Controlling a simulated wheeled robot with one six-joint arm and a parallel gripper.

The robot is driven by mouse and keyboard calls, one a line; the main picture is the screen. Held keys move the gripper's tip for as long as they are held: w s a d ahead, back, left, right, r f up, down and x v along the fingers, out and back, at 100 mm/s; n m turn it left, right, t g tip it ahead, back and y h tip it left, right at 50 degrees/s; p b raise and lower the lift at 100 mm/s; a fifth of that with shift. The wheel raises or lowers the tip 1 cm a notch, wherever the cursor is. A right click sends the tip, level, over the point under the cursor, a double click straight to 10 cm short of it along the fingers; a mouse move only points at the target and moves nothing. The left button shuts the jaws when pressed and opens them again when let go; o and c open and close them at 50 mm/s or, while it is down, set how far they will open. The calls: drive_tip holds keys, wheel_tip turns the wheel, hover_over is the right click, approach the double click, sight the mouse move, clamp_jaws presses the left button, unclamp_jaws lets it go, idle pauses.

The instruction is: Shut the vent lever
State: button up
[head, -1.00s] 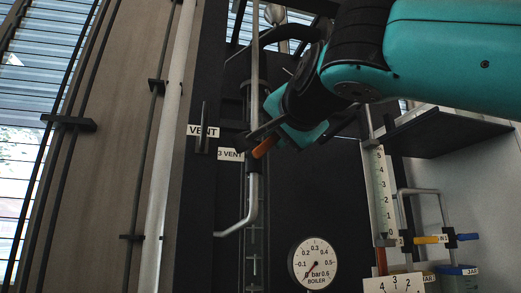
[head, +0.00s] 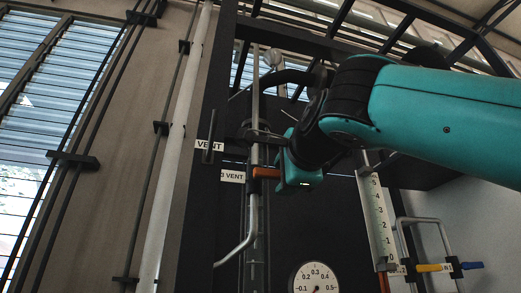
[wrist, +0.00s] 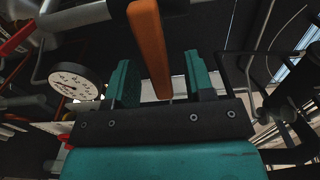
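The vent lever has an orange handle (head: 266,173), beside the "3 VENT" label (head: 231,176) on the upright pipe. It lies about level in the head view. My gripper (head: 290,166) is at the handle's right end and hides part of it. In the wrist view the orange handle (wrist: 150,45) reaches down between the two teal fingers of my gripper (wrist: 160,80). Gaps show on both sides of it, so the gripper is open around the handle and not closed on it.
A "VENT" plate (head: 209,146) is on the dark post to the left. The boiler gauge (head: 315,279) is below, and it shows in the wrist view (wrist: 75,84). A scale (head: 376,215) and yellow (head: 432,268) and blue (head: 472,265) handles are at lower right.

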drive_tip(key=b+v, duration=0.1)
drive_tip(key=v, duration=0.6)
idle(0.3)
drive_tip(key=shift+d, duration=0.1)
